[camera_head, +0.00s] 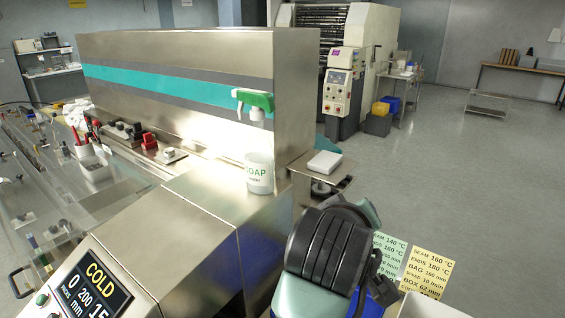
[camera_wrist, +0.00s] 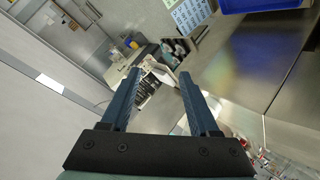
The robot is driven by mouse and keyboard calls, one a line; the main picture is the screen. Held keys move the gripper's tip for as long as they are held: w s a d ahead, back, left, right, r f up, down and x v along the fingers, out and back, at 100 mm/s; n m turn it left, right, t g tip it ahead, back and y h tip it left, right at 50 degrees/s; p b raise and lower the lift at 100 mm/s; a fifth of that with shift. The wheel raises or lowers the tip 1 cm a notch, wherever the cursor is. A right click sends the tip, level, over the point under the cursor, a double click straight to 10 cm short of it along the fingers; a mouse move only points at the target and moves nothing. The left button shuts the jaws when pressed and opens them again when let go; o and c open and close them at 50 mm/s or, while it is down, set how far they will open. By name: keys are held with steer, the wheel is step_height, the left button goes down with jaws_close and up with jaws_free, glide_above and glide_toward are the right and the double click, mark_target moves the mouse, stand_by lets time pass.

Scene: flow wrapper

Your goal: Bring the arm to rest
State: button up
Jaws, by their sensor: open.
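My gripper (camera_wrist: 159,74) shows in the wrist view with its two blue fingers spread apart. Nothing is between them. The view is tilted, and the fingers point out over the room with a steel surface (camera_wrist: 228,72) to their right. In the head view my arm's black ribbed joint is folded up at the bottom centre right, beside the steel wrapper (camera_head: 200,80). My gripper cannot be made out there.
A soap spray bottle (camera_head: 259,170) stands on the wrapper's steel top. A small scale-like plate with a white block (camera_head: 324,163) is behind my arm. A control display (camera_head: 92,290) reads COLD. Setting notes (camera_head: 428,270) are right of my arm. Open floor (camera_head: 460,190) lies beyond.

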step_height(320, 180, up, 14)
steer(key=s+a+m+t+h, duration=0.1)
steer(key=s+m+t, duration=0.1)
steer(key=t, duration=0.4)
steer(key=s+a+r+m+t+y, duration=0.1)
steer(key=s+a+r+t+y, duration=0.1)
steer(key=s+a+r+t, duration=0.3)
steer(key=s+a+r+m+t+y, duration=0.1)
steer(key=s+a+r+t+y, duration=0.2)
steer(key=s+r, duration=0.7)
step_height(320, 180, up, 3)
steer(key=shift+a+r+t, duration=0.15)
steer(key=shift+a+t, duration=0.95)
steer(key=shift+c, duration=0.2)
